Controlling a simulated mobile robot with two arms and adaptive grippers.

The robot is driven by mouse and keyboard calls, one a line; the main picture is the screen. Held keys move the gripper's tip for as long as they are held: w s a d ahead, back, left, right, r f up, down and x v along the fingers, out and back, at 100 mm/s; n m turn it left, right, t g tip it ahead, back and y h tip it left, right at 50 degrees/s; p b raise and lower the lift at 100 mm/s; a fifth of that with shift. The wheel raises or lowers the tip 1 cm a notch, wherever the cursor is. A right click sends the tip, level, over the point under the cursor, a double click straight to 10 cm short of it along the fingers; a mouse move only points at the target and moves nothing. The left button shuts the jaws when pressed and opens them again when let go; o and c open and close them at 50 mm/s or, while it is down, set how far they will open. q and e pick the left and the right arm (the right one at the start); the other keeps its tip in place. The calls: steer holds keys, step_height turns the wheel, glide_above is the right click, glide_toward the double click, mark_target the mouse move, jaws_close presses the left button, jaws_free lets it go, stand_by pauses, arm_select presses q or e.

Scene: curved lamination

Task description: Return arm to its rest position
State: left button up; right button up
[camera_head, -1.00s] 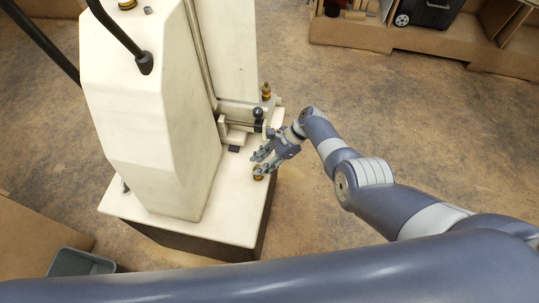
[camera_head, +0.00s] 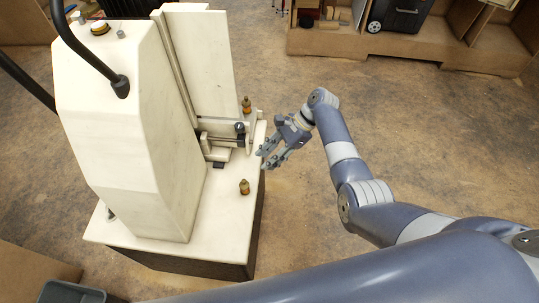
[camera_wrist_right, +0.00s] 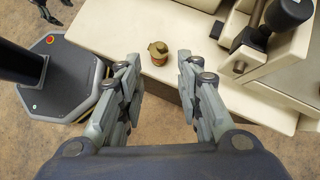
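My right gripper (camera_head: 268,160) is open and empty. In the head view it hangs just off the right edge of the white machine's base (camera_head: 222,225). A small brass weight (camera_head: 244,187) stands upright on that base, to the left of and apart from my fingers. In the right wrist view my two fingers (camera_wrist_right: 158,85) are spread wide, and the brass weight (camera_wrist_right: 158,53) stands beyond the gap between them.
A grey bin (camera_head: 72,292) is at the lower left. Shelving with a black case (camera_head: 396,14) stands at the back. The floor to the right is clear.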

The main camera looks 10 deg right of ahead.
stand_by(0.5)
steer(key=s+d+f+n+h, duration=0.2)
steer(key=s+d+f, duration=0.1)
steer(key=s+f, duration=0.55)
steer(key=s+d+f+n+h, duration=0.25)
steer(key=s+f, duration=0.25)
steer(key=f, duration=0.6)
steer(key=s+d+f+n+h, duration=0.1)
steer(key=s+d+f+n, duration=0.15)
steer(key=s+f, duration=0.55)
steer(key=s+d+f+n, duration=0.1)
steer(key=s+f+n, duration=0.2)
steer(key=s, duration=0.5)
steer(key=s+d+f+n+t+h, duration=0.1)
steer(key=s+d+f+n, duration=0.1)
steer(key=s, duration=0.7)
steer(key=s+d+f+n+t+h, duration=0.1)
steer(key=s+f+n, duration=0.3)
steer(key=s+n, duration=0.2)
steer(key=shift+s+d+f, duration=0.4)
steer(key=shift+s, duration=0.8)
steer(key=shift+h, duration=0.25)
